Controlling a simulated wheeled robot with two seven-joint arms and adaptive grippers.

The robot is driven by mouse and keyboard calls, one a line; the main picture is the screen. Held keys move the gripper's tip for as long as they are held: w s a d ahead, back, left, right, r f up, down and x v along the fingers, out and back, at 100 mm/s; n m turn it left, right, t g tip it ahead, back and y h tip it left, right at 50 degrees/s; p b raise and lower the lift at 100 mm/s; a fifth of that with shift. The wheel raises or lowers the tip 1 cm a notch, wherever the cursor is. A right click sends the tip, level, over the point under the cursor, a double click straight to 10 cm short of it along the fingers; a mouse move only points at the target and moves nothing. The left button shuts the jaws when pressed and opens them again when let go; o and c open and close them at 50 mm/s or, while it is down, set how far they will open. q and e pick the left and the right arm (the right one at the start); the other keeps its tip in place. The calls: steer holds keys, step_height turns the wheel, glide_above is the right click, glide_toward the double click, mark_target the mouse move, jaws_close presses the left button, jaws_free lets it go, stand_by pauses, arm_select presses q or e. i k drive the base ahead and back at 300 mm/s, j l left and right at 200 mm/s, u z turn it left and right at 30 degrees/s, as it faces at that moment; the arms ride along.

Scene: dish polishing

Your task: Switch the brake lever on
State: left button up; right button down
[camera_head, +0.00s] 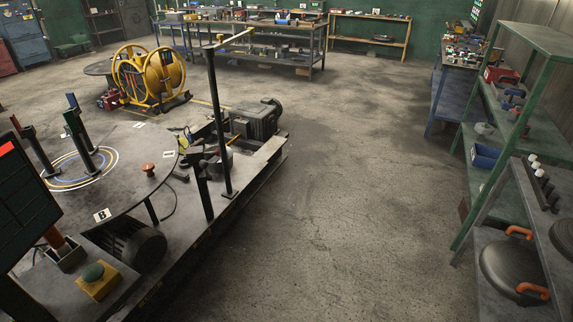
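I cannot tell for sure which part is the brake lever. A black upright bar (203,188) stands at the right edge of the round table (120,190). Several black upright handles (80,145) stand on the table's ringed middle, some with coloured tips. A red knob (148,169) sits near the table's right edge. Neither of my grippers is in view.
A green button on a yellow box (97,281) is at the machine's front. A tall black post (218,120) and a motor (256,118) stand on its right side. The concrete floor (350,200) between is clear.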

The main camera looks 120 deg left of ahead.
mark_target(203, 164)
steer(key=j+z, duration=0.1)
steer(key=z, duration=0.25)
steer(key=k+z, duration=0.15)
steer(key=z, duration=0.2)
steer(key=k+z, duration=0.1)
steer(key=z, duration=0.25)
steer(key=k+j, duration=0.1)
steer(key=k, duration=0.4)
steer(key=k+j+u, duration=0.1)
steer(key=k, duration=0.45)
steer(key=k+j+u, duration=0.1)
steer(key=k+u, duration=0.2)
steer(key=u, duration=0.15)
steer(key=k+j+u, duration=0.2)
steer(key=u, duration=0.2)
steer(key=k+j+u, duration=0.25)
steer(key=u, duration=0.6)
steer(key=k+l+u, duration=0.1)
steer(key=u, duration=0.75)
steer(key=k+u, duration=0.1)
steer(key=u, duration=0.3)
steer(key=i+j+u, duration=0.1)
steer(key=u, duration=1.65)
steer(key=j+u, duration=0.2)
steer(key=j, duration=0.15)
